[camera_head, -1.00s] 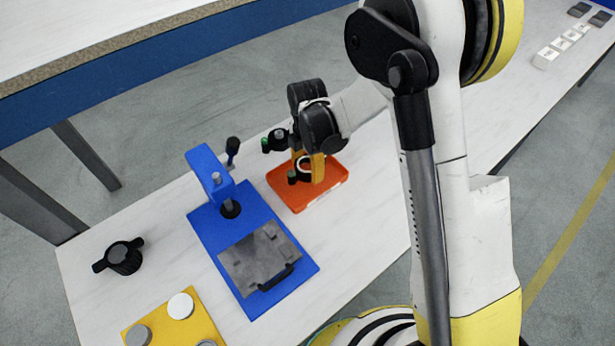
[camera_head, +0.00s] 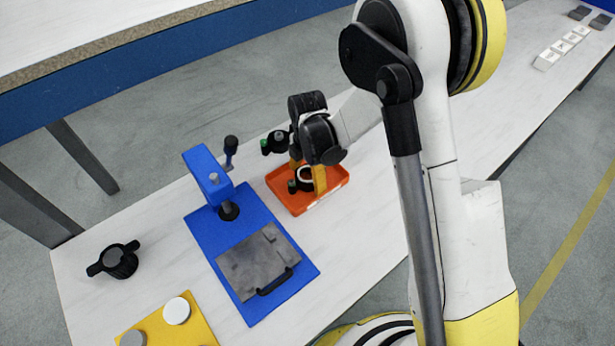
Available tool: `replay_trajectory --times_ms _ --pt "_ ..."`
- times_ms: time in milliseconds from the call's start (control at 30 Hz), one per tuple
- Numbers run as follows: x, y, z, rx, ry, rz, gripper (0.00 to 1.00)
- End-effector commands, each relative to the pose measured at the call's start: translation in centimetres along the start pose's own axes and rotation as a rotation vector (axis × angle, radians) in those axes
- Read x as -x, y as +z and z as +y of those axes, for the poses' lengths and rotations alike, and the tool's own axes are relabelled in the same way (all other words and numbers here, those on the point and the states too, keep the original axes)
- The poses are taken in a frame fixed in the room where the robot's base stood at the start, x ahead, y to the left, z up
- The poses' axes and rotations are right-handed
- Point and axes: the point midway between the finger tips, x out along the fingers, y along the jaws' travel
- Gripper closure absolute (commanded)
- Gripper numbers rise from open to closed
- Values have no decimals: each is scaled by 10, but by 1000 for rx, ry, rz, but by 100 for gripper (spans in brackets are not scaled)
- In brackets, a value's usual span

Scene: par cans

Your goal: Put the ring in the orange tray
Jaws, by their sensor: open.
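The orange tray (camera_head: 333,187) lies flat on the white table, right of the blue press. My gripper (camera_head: 306,184) is down over the tray with its jaws open, its yellow-orange fingers low and near the tray floor. The small white ring (camera_head: 306,174) shows between the fingers, within the tray's outline. The fingers and dark gripper parts hide some of it, and I cannot tell whether it rests on the tray floor or touches a finger.
The blue press (camera_head: 207,181) with its grey plate stands just left of the tray. A black knob (camera_head: 119,261) and a yellow board (camera_head: 187,328) with round discs are farther left. White blocks (camera_head: 557,51) lie at the far right.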

Motion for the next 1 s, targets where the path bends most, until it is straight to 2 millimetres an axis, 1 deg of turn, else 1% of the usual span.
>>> replay_trajectory --times_ms 67,167,300,400,500,633,867,967,1000 --pt "8 0 0 0 0 0 18" --pt "28 0 0 0 0 0 18" --pt "62 0 0 0 0 0 18" --pt "84 0 0 0 0 0 18" --pt "102 0 0 0 0 0 18" --pt "116 0 0 0 0 0 18" --pt "124 0 -1 -8 2 -1 18" --pt "138 4 -7 -77 21 -6 18" --pt "148 7 -12 -133 37 -10 18"
